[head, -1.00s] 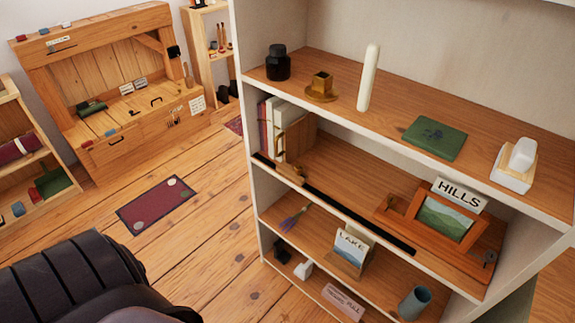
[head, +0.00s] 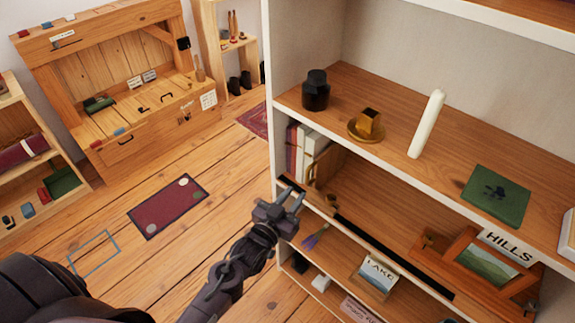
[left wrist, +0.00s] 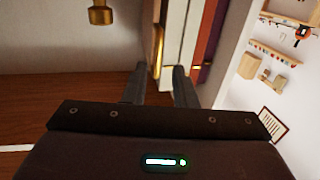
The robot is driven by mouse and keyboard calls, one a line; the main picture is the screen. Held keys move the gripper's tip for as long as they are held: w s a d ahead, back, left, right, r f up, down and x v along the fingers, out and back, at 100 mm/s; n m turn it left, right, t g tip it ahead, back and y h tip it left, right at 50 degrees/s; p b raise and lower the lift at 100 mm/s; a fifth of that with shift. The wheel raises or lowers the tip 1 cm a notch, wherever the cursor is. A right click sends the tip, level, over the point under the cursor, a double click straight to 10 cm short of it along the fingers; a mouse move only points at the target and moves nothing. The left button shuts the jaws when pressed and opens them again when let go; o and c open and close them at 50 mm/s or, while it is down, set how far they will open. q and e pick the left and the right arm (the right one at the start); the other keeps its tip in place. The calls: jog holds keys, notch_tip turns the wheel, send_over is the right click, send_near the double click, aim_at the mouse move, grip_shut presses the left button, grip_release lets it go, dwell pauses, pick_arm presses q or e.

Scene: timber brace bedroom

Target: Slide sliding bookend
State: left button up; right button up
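The sliding bookend (head: 324,170) is a wooden upright with brass-coloured fittings on the middle shelf, standing against the right side of a few books (head: 303,145). A dark rail (head: 385,240) runs along that shelf's front. My left gripper (head: 296,198) is at the shelf's front edge, just left of and in front of the bookend, and partly covers the rail's left end. In the left wrist view its two fingers (left wrist: 159,85) are apart, with a vertical brass handle (left wrist: 158,50) ahead between them and no visible contact. My right gripper is not in view.
The top shelf holds a dark jar (head: 316,92), a brass candle holder (head: 367,125), a white candle (head: 427,124) and a green book (head: 496,195). A lake card (head: 376,278) stands below.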

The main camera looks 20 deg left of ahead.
aim_at(306, 180)
pick_arm(q)
jog(key=w, duration=0.2)
jog(key=w+r, duration=0.1)
jog(key=shift+d, duration=0.35)
jog(key=w, duration=0.2)
jog(key=w+p, duration=0.1)
jog(key=shift+w+d+f, duration=0.2)
jog(key=shift+w+d, duration=0.05)
jog(key=shift+w, duration=0.05)
jog(key=shift+w+d, duration=0.1)
jog(key=shift+w, duration=0.35)
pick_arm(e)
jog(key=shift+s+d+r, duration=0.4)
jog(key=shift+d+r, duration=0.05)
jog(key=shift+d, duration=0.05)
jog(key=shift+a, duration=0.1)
pick_arm(q)
grip_shut()
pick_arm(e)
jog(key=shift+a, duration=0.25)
